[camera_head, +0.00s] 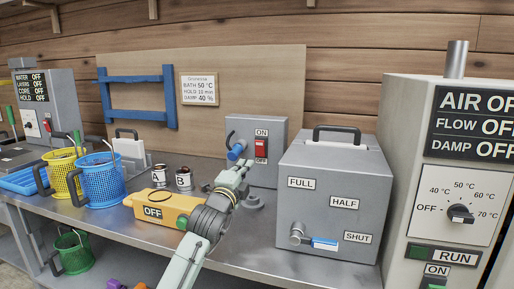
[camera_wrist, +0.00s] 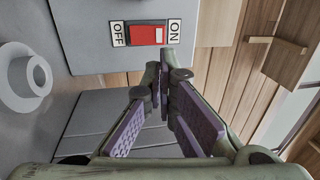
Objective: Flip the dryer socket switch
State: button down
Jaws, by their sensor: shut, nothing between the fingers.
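The dryer socket switch (camera_head: 261,148) is a red rocker on the front of a grey socket box (camera_head: 276,128) at the back of the bench. The ON label is above it in the head view. In the wrist view the red rocker (camera_wrist: 146,35) lies between OFF on the left and ON on the right. I cannot tell which side is pressed. My gripper (camera_head: 246,164) is shut and empty, just below and in front of the switch. In the wrist view its fingertips (camera_wrist: 167,72) are close below the rocker, apparently not touching it.
A blue plug (camera_head: 236,151) sits on the socket box's left side. A grey box (camera_head: 333,190) with FULL, HALF and SHUT labels stands close on the right. A yellow unit marked OFF (camera_head: 153,212) and two cans (camera_head: 183,179) are on the left. A tall dryer cabinet (camera_head: 407,150) stands far right.

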aim_at(260, 143)
jog(key=p+x, duration=0.3)
jog(key=x, duration=0.9)
jog(key=shift+w+r+p, duration=0.1)
jog(key=shift+w+p, duration=0.15)
jog(key=shift+p, duration=0.05)
jog(key=p, duration=0.1)
jog(key=r+g+p, duration=0.1)
jog(key=p, duration=0.1)
jog(key=shift+w+d+r, duration=0.15)
jog(key=shift+w+d, duration=0.05)
jog(key=shift+w, duration=0.15)
jog(key=shift+f+b, duration=0.35)
jog(key=shift+f, duration=0.15)
